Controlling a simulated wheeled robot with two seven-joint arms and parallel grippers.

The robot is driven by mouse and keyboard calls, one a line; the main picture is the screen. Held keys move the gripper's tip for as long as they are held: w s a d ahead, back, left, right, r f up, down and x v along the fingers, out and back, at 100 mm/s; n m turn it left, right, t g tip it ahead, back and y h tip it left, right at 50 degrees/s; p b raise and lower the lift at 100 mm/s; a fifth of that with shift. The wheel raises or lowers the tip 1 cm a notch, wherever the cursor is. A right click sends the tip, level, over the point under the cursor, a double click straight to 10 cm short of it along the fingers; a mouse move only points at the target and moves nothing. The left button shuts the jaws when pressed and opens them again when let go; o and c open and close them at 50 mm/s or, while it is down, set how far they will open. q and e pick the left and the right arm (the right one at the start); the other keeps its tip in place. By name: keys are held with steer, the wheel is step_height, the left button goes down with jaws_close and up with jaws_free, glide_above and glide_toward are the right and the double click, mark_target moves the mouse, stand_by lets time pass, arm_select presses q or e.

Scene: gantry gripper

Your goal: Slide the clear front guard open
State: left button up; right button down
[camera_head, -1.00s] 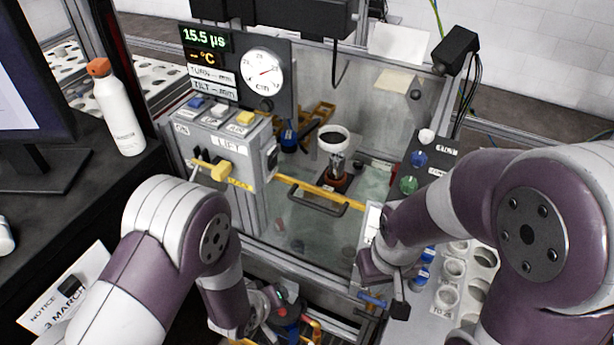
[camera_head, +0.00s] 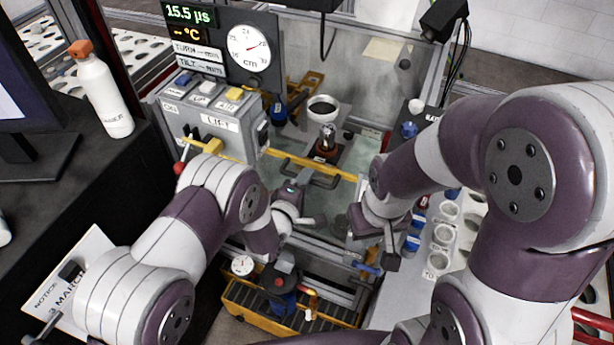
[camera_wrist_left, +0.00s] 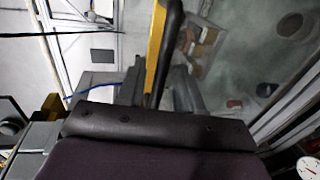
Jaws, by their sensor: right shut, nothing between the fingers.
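The clear front guard (camera_head: 336,203) stands across the front of the gantry enclosure, with a yellow strip (camera_head: 283,157) along its top and a dark bar handle (camera_head: 325,182) below that strip. My left gripper (camera_head: 307,206) is in front of the guard, just below the handle. In the left wrist view, the gripper fingers (camera_wrist_left: 158,88) stand apart, and the dark handle (camera_wrist_left: 172,40) and yellow strip run toward the gap between them. Whether the handle lies between the fingers or touches them I cannot tell. My right gripper (camera_head: 391,262) is shut and empty, right of the guard.
A grey control box marked LIFT (camera_head: 214,123) stands left of the guard. A white cup (camera_head: 322,108) is inside the enclosure. A white bottle (camera_head: 103,95) stands on the black desk at left.

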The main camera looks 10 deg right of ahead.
arm_select(q)
steer(key=shift+x, duration=0.75)
jaws_close()
step_height(320, 180, down, 27)
steer(key=b, duration=2.3)
steer(key=shift+r, duration=0.15)
jaws_free()
steer(key=shift+a, duration=0.1)
steer(key=p+v, duration=0.1)
steer(key=v, duration=1.1)
steer(key=shift+s+a+r, duration=0.15)
steer(key=shift+s, duration=0.15)
